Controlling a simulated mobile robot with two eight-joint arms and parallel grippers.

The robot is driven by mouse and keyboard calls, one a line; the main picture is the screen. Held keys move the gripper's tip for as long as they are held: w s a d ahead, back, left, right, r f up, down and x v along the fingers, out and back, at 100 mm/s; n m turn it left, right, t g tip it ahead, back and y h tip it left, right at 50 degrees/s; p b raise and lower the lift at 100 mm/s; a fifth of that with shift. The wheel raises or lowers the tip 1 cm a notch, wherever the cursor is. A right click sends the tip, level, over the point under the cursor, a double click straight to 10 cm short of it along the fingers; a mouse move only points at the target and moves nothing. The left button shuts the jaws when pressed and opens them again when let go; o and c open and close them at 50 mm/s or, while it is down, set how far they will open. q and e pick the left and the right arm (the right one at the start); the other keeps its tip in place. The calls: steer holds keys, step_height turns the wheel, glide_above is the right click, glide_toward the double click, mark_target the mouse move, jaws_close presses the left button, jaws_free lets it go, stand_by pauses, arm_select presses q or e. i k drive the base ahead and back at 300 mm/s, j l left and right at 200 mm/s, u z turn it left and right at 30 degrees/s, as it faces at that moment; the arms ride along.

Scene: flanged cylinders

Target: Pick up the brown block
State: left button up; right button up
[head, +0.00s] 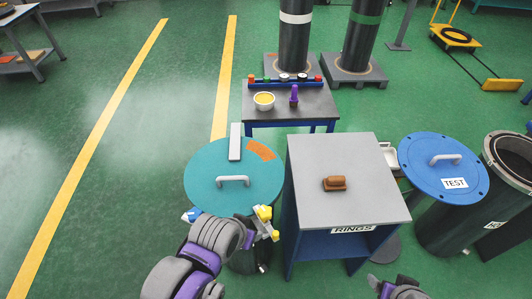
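The brown block (335,183) lies on the grey top of the small blue table (305,155), near its middle. It has a rounded brown upper part on a wider base. My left gripper (268,224) has yellow and white parts. It is left of the table's front left side, over the front edge of the teal drum lid, apart from the block. Its fingers are too small and angled to tell if they are open or shut. Nothing touches the block.
A teal drum lid (210,188) with a handle is left of the table. A blue lid marked TEST (432,172) and an open dark cylinder (515,160) are right. A low bench (300,107) with a yellow-filled bowl stands behind. The table top around the block is clear.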

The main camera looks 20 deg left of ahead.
mark_target(334, 184)
steer(key=i+l+u, duration=0.2)
steer(key=u, duration=0.2)
steer(key=i+l+u, duration=0.25)
steer(key=u, duration=0.15)
